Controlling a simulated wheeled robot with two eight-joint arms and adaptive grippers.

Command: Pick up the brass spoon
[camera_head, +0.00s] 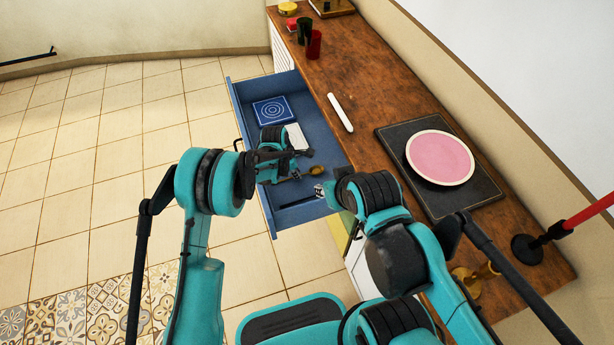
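The brass spoon (317,170) is in the open blue drawer (239,97). Its round bowl shows just right of my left gripper, and its handle runs left towards the fingers. My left gripper (293,175) is low over the drawer, right beside the spoon. The fingers are small and dark here, so I cannot tell whether they are open or shut on the handle. My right arm (372,192) reaches in from the right to the drawer's near right corner. Its gripper is mostly hidden behind the wrist.
The drawer also holds a blue patterned square (273,111), a white item (297,136) and a dark long item (297,200). On the wooden counter (375,85) are a white stick (340,112), a pink plate (440,157) on a dark board (396,137), cups (313,44) and brass items (474,280).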

